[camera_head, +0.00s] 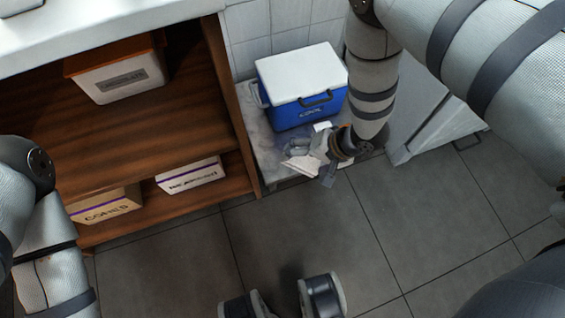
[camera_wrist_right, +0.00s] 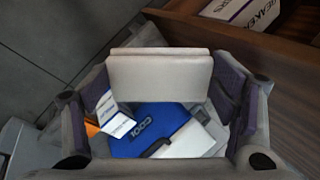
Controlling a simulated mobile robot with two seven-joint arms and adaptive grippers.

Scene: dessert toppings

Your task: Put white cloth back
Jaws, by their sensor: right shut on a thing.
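The white cloth (camera_wrist_right: 160,76) looks like a folded pale pad between the two fingers of my right gripper in the right wrist view. My right gripper (camera_wrist_right: 162,88) is shut on it, with a dark pad at each end. In the head view my right gripper (camera_head: 312,158) hangs just in front of the blue cooler, and the cloth (camera_head: 299,167) shows as a white patch at its fingers, partly hidden.
A blue cooler (camera_head: 307,112) with a white lid stands on a low grey slab (camera_head: 265,158). A small white item (camera_wrist_right: 116,120) with blue print lies near it. A wooden shelf (camera_head: 150,150) with labelled boxes is at left. The tiled floor (camera_head: 330,230) in front is clear.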

